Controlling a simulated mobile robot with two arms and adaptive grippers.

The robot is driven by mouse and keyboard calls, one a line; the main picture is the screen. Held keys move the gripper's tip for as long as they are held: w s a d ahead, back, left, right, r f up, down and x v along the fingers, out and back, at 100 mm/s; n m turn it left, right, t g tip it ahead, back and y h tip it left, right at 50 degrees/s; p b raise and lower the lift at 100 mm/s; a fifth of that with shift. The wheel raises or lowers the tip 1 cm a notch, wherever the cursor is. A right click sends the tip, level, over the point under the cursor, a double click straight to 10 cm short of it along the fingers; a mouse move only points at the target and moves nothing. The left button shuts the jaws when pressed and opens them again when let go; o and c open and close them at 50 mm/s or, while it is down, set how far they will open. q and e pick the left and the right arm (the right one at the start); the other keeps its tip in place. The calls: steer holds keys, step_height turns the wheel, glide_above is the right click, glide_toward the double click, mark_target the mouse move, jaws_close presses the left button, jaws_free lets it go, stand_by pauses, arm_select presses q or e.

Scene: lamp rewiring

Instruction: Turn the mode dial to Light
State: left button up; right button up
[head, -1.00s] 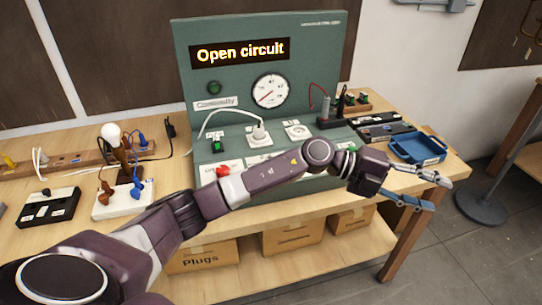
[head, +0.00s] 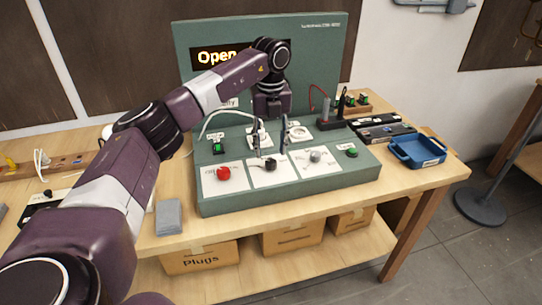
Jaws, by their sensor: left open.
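The green test console (head: 215,200) has a row of controls on its sloped front. They are a red knob (head: 223,173), a black dial (head: 270,165) on a white card, a grey knob (head: 315,156) and a green button (head: 351,152). The card print is too small to read, so I cannot tell which setting the dial points to. My left gripper (head: 271,152) points down at the black dial, open, with its two fingers apart around or just above it. I cannot tell whether they touch it. My right gripper is not in view.
My left arm hides most of the "Open circuit" display (head: 213,57) and the gauge. A blue tray (head: 418,149) and black strips (head: 385,132) lie to the right. A grey block (head: 169,217) lies on the bench (head: 188,245) left of the console. Sockets and cables stand behind the dial row.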

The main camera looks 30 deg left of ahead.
mark_target(271, 161)
arm_select(q)
steer(key=shift+f+p, duration=0.3)
steer(key=shift+f, duration=1.7)
jaws_close()
